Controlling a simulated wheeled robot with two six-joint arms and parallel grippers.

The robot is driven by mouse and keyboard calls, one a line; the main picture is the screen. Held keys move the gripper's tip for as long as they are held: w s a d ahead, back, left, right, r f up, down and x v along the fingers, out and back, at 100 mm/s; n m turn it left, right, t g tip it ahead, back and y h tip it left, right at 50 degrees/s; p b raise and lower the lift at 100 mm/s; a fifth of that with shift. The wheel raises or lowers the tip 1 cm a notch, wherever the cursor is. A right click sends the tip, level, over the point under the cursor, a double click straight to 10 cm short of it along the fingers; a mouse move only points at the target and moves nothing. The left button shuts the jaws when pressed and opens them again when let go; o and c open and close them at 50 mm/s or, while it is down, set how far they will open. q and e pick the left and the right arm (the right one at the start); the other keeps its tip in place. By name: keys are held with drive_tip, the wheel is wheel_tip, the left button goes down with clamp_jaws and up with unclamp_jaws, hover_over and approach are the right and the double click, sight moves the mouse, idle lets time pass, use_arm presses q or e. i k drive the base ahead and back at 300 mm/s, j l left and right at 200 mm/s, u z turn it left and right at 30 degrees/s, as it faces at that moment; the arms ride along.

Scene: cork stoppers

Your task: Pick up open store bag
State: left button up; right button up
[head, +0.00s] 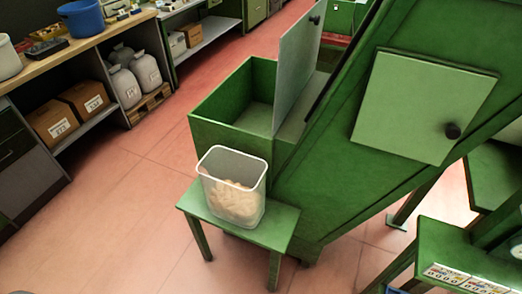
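One sack (146,72) is on the right, one sack (126,93) is in front on the left, and one darker sack (120,54) is behind. Each narrows to a neck at the top. I cannot tell whether any of them is open. Neither of my grippers is in view.
A green stool (275,235) holds a clear bin (217,183) with cork-coloured pieces. A large green machine with an open box (222,131) fills the middle and right. Cardboard boxes (54,121) sit beside the sacks. Reddish floor (130,185) before the shelf is free.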

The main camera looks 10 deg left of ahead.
sight(233, 182)
drive_tip(key=l+u, duration=0.2)
drive_tip(key=l, duration=0.7)
drive_tip(key=l+u, duration=0.15)
drive_tip(key=l, duration=0.8)
drive_tip(key=k, duration=0.05)
